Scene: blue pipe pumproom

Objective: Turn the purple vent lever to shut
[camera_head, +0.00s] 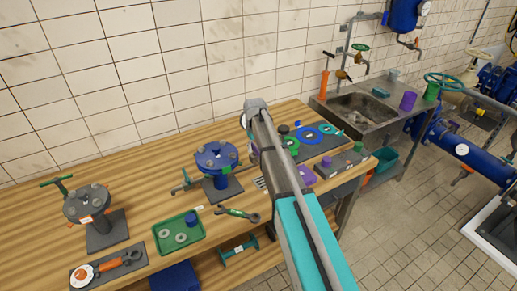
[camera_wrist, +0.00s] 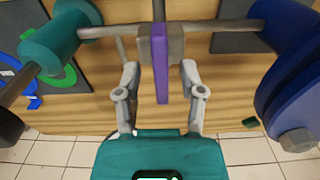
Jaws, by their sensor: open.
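In the wrist view, the purple lever (camera_wrist: 160,62) hangs from a grey valve body on a horizontal grey pipe (camera_wrist: 215,27), and points across the pipe toward my palm. My gripper (camera_wrist: 160,80) is open, with one finger on each side of the lever. A gap shows between each finger and the lever, so they appear apart. In the head view, my arm covers most of the gripper and the valve area, so the lever cannot be made out clearly there.
In the wrist view, a teal cylinder (camera_wrist: 62,42) is left of the lever and a large blue flanged body (camera_wrist: 295,95) right. The wooden bench (camera_head: 140,185) holds a blue pump (camera_head: 217,158), green tray (camera_head: 180,236) and wrench (camera_head: 238,214). A sink (camera_head: 358,108) stands beyond.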

